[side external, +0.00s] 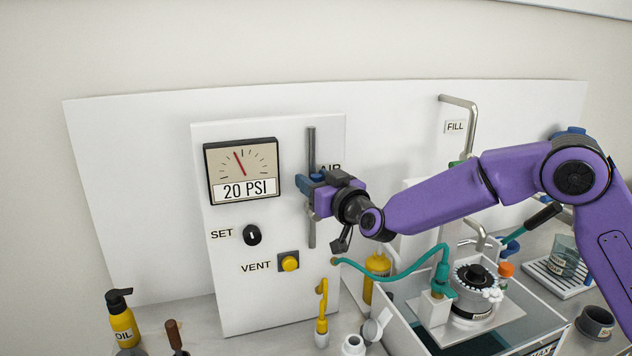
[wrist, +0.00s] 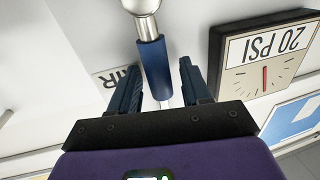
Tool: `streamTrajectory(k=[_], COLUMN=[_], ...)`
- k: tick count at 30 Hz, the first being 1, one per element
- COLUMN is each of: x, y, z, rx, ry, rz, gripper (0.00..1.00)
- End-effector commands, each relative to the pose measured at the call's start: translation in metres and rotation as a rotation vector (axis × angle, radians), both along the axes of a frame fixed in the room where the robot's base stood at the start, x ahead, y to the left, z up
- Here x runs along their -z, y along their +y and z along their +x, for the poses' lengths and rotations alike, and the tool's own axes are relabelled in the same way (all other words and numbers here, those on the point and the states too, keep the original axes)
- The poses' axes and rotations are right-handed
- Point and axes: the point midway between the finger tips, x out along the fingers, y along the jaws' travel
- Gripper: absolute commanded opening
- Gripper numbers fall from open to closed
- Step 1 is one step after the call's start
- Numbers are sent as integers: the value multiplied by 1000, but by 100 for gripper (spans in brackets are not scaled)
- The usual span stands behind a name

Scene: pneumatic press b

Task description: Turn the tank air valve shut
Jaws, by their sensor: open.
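The tank air valve has a blue lever handle (wrist: 154,68) on a silver metal stem (wrist: 145,22), seen clearly in the wrist view. In the side view it sits on the grey vertical pipe (side external: 311,145) by the AIR label (side external: 331,168), largely hidden by my gripper (side external: 312,192). In the wrist view my gripper (wrist: 159,66) is open, with one dark blue finger on each side of the handle. Gaps show on both sides, and the handle's lower end reaches between the fingers. The gauge (side external: 241,171) reads 20 PSI.
The white panel (side external: 215,300) also carries a black SET knob (side external: 252,235) and a yellow VENT button (side external: 290,263). A teal hose (side external: 400,274) runs below my wrist to the press in the grey tub (side external: 560,315). An oil bottle (side external: 122,322) stands at lower left.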

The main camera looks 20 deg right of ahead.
Motion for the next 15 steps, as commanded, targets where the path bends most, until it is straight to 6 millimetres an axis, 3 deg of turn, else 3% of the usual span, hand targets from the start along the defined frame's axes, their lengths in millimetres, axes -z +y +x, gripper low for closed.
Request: streamTrajectory(k=[5,9,15], x=[0,0,0], y=[0,0,0], z=[0,0,0], rx=[0,0,0], ry=[0,0,1], rz=[0,0,3], gripper=[44,0,0])
